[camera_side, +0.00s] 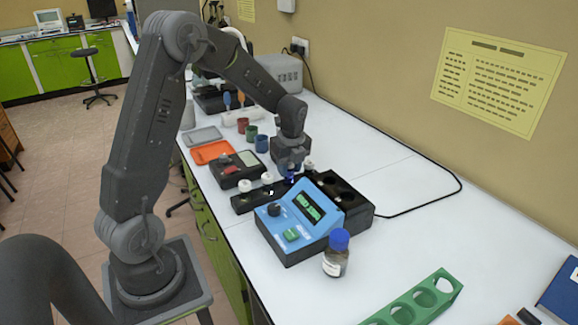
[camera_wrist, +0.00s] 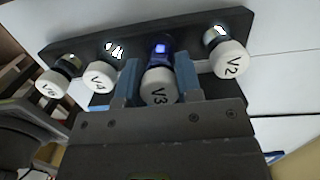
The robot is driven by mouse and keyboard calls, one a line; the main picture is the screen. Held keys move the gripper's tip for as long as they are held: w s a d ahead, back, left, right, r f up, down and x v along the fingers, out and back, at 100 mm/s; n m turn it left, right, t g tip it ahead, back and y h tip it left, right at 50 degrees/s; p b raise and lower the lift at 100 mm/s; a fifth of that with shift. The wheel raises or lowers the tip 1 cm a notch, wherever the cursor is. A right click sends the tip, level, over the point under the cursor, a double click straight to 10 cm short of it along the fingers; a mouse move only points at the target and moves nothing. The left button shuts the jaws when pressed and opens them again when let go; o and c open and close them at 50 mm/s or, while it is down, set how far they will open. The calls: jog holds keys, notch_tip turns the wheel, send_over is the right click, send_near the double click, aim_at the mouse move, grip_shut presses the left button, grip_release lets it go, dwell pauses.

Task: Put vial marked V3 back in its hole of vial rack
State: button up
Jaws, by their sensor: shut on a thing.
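My gripper (camera_side: 291,172) is over the black vial rack (camera_side: 242,204). In the wrist view its two blue fingers (camera_wrist: 158,66) are shut on the vial marked V3 (camera_wrist: 159,88), one on each side. The V3 vial has a white cap, and a blue glow shows at its glass. Its lower end lines up with the rack (camera_wrist: 85,42), between V4 and V2. I cannot tell how deep it is in its hole. In the side view my gripper mostly hides it.
A blue device (camera_side: 300,222) with a display and a brown bottle (camera_side: 337,256) stand in front. A green rack (camera_side: 420,300) lies further forward.

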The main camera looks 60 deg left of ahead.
jog(key=shift+f, duration=1.1)
dwell(0.8)
jog(key=o, duration=1.1)
jog(key=shift+c, duration=0.2)
jog(key=shift+o, duration=0.5)
jog(key=shift+o, duration=1.1)
jog(key=shift+r, duration=0.1)
jog(key=shift+r, duration=3.4)
